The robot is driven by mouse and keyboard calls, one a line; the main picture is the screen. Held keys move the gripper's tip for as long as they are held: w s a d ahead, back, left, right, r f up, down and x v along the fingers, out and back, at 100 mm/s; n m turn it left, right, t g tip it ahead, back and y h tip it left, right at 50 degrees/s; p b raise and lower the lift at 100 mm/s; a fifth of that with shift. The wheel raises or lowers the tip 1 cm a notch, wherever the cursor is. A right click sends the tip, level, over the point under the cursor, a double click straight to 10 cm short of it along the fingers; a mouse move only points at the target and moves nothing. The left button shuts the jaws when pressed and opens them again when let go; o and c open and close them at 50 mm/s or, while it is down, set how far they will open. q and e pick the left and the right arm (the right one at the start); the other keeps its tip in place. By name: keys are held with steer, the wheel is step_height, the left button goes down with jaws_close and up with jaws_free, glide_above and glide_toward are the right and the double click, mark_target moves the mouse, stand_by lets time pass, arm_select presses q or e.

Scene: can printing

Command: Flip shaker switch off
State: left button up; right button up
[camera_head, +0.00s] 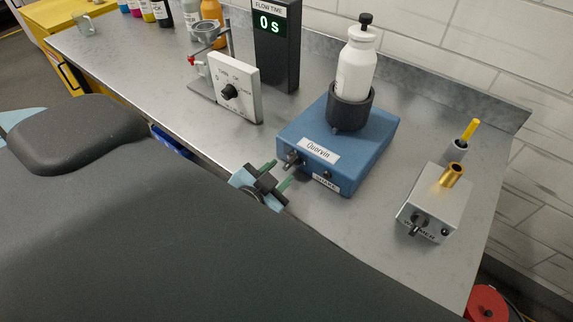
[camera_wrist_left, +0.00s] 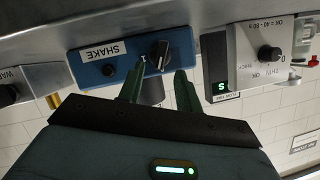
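The shaker (camera_head: 362,150) is a blue box labelled "Quorvin", with a black cup (camera_head: 350,107) on top holding a white bottle (camera_head: 356,66). Its front carries a dark switch knob (camera_head: 292,159) and a SHAKE label (camera_head: 326,182). In the left wrist view the knob (camera_wrist_left: 160,51) shows just beyond the fingertips, with the SHAKE label (camera_wrist_left: 102,51) to its left. My left gripper (camera_head: 277,174) is open and empty, its green fingers spread in front of the knob; the wrist view also shows the gripper (camera_wrist_left: 160,80). Contact cannot be told. My right gripper is out of view.
A white dial box (camera_head: 235,87) and black flow timer (camera_head: 276,48) reading 0 s stand left of the shaker. A grey warmer box (camera_head: 436,203) stands right. Bottles line the back left. The bench's front edge lies close to my left gripper.

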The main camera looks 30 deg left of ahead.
mark_target(287, 165)
arm_select(q)
steer(key=shift+x, duration=2.4)
steer(key=shift+c, duration=0.4)
jaws_close()
